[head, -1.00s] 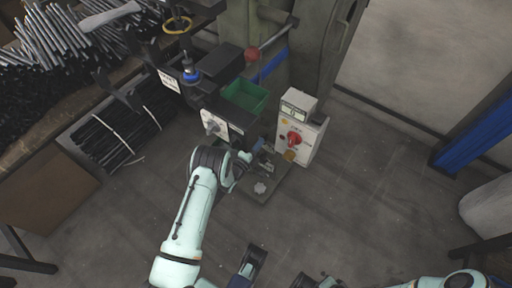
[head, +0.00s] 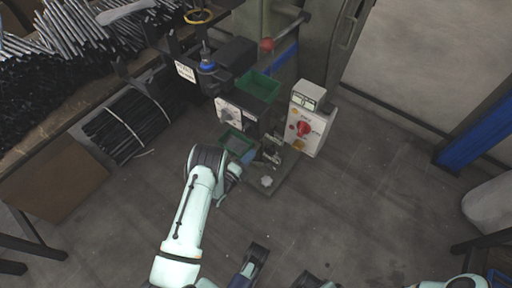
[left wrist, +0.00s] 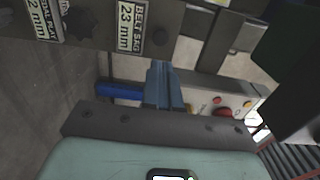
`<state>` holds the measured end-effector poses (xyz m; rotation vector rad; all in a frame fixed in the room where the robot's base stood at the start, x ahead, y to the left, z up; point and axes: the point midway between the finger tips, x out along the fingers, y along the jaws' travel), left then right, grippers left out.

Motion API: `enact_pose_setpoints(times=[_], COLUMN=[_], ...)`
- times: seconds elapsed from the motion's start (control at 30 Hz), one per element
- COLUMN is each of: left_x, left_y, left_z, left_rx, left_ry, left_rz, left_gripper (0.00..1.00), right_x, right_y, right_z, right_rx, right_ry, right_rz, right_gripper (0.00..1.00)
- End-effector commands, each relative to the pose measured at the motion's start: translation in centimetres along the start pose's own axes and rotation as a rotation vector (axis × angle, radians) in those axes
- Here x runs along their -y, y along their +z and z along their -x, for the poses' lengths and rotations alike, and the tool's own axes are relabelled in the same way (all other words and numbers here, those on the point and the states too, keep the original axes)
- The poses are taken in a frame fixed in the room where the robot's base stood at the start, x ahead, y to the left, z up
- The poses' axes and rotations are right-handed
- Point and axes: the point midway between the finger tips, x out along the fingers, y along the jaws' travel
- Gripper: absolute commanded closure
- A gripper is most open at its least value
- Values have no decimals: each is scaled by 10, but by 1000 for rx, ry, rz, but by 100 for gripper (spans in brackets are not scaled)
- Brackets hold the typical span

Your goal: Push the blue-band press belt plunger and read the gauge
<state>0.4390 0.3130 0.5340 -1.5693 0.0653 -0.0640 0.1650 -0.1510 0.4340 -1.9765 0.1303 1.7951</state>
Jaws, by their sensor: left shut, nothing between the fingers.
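The press with the blue band (head: 207,66) stands at the upper middle of the head view. A white plate with a dark knob (head: 229,114) is on its front. A second label (left wrist: 45,20), partly cut off, ends in "2 mm".
A white control box with a red knob (head: 304,128) and a small display (head: 303,101) stands right of the press. Green trays (head: 258,86) sit on the press. A red-ball lever (head: 267,45) sticks out above.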

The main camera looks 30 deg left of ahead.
Motion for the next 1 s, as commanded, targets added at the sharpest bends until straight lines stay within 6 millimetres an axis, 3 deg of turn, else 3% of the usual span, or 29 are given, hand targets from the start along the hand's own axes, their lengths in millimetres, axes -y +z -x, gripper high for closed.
enact_pose_setpoints(times=[0.2, 0.77, 0.87, 1.0], left_x=[0, -2, -12, -50], left_y=[0, 0, -1, -13], left_z=[13, 13, 17, 42], left_rx=[1, 3, 38, 190], left_ry=[1, 6, 66, 292], left_rz=[-1, 8, 98, 471], left_gripper=[100, 100, 100, 100], right_x=[1, 1, 1, 1], right_y=[4, 4, 4, 4], right_z=[3, 2, 2, 2], right_rx=[13, 12, 12, 12], right_ry=[-1, 0, 0, 0], right_rz=[1, 1, 1, 1], right_gripper=[100, 100, 100, 100])
